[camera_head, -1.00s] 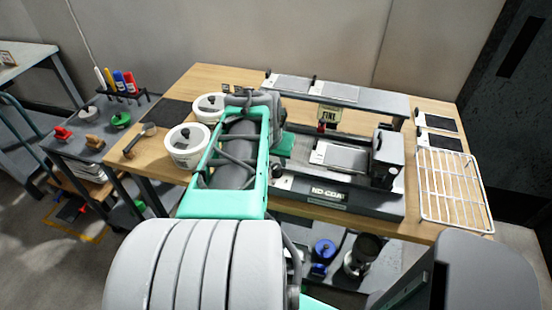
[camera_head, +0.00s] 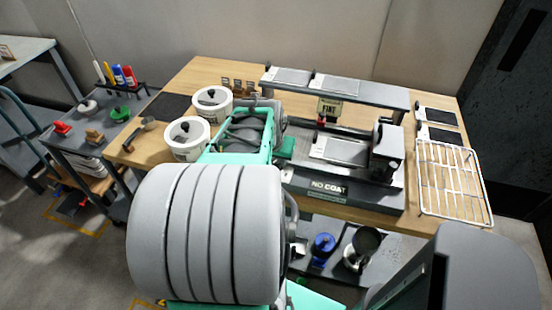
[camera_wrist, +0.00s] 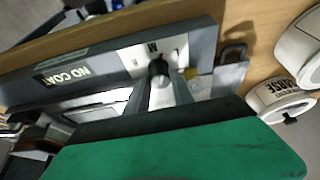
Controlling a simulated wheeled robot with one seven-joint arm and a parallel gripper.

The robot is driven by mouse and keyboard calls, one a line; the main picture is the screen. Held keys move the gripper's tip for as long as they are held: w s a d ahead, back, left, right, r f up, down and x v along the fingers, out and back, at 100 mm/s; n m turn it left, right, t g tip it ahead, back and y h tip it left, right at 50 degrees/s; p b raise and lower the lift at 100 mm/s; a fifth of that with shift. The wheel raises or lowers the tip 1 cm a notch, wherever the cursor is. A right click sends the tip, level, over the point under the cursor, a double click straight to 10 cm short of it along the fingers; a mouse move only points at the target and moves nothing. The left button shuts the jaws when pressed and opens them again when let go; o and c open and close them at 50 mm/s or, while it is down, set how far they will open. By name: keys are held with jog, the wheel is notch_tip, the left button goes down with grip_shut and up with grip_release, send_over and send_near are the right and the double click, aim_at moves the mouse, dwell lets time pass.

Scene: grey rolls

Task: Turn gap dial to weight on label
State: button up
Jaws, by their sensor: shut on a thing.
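The gap dial (camera_wrist: 158,68) is a dark round knob on a pale plate at the end of the grey coating machine (camera_head: 340,190). Letters are printed around it in the wrist view; one looks like M, the others are too small to read surely. My gripper (camera_wrist: 161,82) has its two grey fingers on either side of the knob, shut on it. The knob's pointer direction is not clear. In the head view my arm hides the dial. The label (camera_head: 329,108) is a small card above the machine and appears to read FINE.
Two white lidded tubs (camera_head: 187,138) stand left of my arm. A white wire rack (camera_head: 452,182) lies at the table's right. A long grey shelf (camera_head: 345,88) stands behind the machine. A side cart (camera_head: 92,125) with markers and stamps is at the left.

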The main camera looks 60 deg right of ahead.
grip_shut()
jog(key=shift+s+f+n+b, duration=0.15)
jog(key=shift+n+b, duration=0.15)
jog(key=shift+n, duration=0.4)
jog(key=n+t, duration=0.1)
jog(key=n, duration=0.2)
jog(key=shift+t+y, duration=0.3)
jog(key=shift+y, duration=0.1)
jog(key=o, duration=0.8)
grip_release()
jog(key=shift+c, duration=0.2)
jog(key=v, duration=0.8)
